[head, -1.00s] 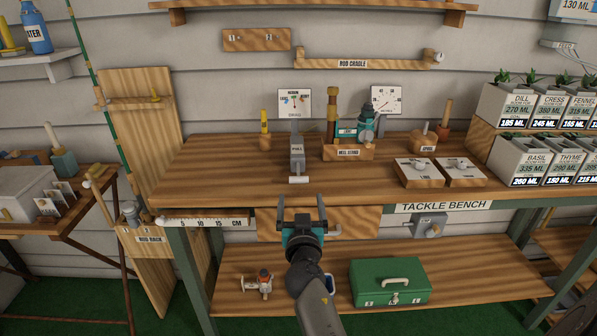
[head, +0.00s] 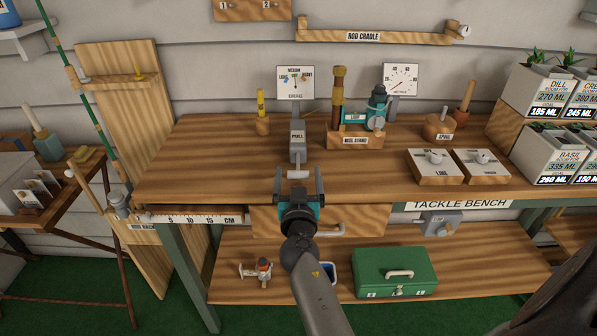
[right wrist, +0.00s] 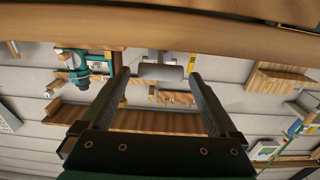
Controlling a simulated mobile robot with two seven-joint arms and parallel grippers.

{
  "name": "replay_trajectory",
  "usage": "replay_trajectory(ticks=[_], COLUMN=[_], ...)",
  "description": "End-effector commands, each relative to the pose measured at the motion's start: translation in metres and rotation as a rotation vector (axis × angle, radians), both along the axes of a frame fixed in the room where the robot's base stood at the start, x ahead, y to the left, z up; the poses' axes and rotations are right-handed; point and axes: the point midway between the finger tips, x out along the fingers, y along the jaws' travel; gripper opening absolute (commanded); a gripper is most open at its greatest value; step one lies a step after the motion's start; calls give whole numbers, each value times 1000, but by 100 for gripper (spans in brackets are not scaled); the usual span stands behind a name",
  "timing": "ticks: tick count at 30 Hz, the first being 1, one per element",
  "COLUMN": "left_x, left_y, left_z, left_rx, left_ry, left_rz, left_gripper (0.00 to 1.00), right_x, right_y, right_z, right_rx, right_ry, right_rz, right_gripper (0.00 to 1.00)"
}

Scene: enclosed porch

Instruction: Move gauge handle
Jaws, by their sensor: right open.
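The gauge is a grey block marked PULL (head: 297,146) on the tackle bench, with a dial card (head: 296,84) behind it. Its pale crossbar handle (head: 298,174) sticks out toward the bench's front edge. My right gripper (head: 298,184) is open, its fingers pointing at the handle from the front. In the right wrist view the handle (right wrist: 160,72) shows as a grey cylinder between the two fingertips (right wrist: 158,76), with a gap on each side. Whether the fingers reach around it in depth is hard to tell. My left gripper is not in view.
Left of the gauge stands a yellow-topped peg (head: 262,112). To the right are a reel stand (head: 355,140) and two switch blocks (head: 435,167). A drawer front (head: 345,220) and a ruler (head: 200,216) sit under the bench edge. A green box (head: 396,270) is on the lower shelf.

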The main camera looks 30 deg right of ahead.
Motion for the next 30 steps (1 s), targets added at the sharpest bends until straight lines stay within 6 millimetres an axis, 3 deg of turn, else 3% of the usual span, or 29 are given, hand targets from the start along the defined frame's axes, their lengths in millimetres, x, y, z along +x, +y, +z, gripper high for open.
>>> replay_trajectory(ticks=[5, 30], left_x=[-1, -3], left_y=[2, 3], left_z=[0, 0], left_rx=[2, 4], left_ry=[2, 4], left_rz=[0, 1], left_gripper=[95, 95], right_x=[0, 0], right_y=[0, 0], right_z=[0, 0], right_rx=[0, 0], right_ry=[0, 0], right_rz=[0, 0], right_gripper=[94, 0])
